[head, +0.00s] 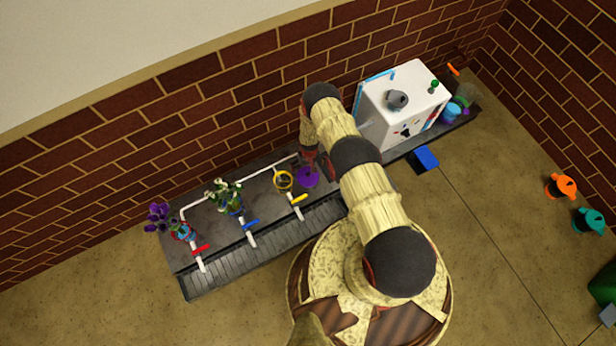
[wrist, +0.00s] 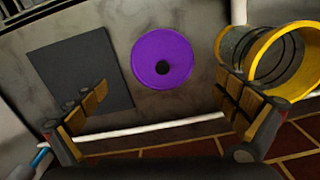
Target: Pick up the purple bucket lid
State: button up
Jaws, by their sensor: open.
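The purple bucket lid (wrist: 149,49) is a flat round disc with a small dark knob (wrist: 163,68) in its middle. It lies on the grey counter in the wrist view, and in the head view the lid (head: 307,177) shows just below the end of my arm. My gripper (wrist: 167,103) is open and empty, its two fingers spread wide on either side of the lid in the picture. The fingers appear apart from the lid. In the head view my gripper (head: 311,160) is partly hidden by my own arm.
A yellow-rimmed bucket (wrist: 268,50) stands close beside the lid, near one finger; it also shows in the head view (head: 283,180). A dark square plate (wrist: 82,68) lies on the other side. White pipe (wrist: 150,131) and the brick wall (wrist: 290,140) border the counter. A white box (head: 402,105) stands further right.

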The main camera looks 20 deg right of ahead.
aim_at(309, 175)
notch_tip(309, 175, down, 7)
jog(key=b, duration=0.3)
jog(key=shift+s+a+f+b, duration=0.1)
jog(key=shift+a+f+b, duration=0.05)
jog(key=shift+b, duration=0.2)
jog(key=shift+c, duration=0.3)
jog(key=c, duration=1.1)
jog(key=shift+s, duration=0.1)
jog(key=c, duration=0.3)
jog(key=shift+c, duration=0.4)
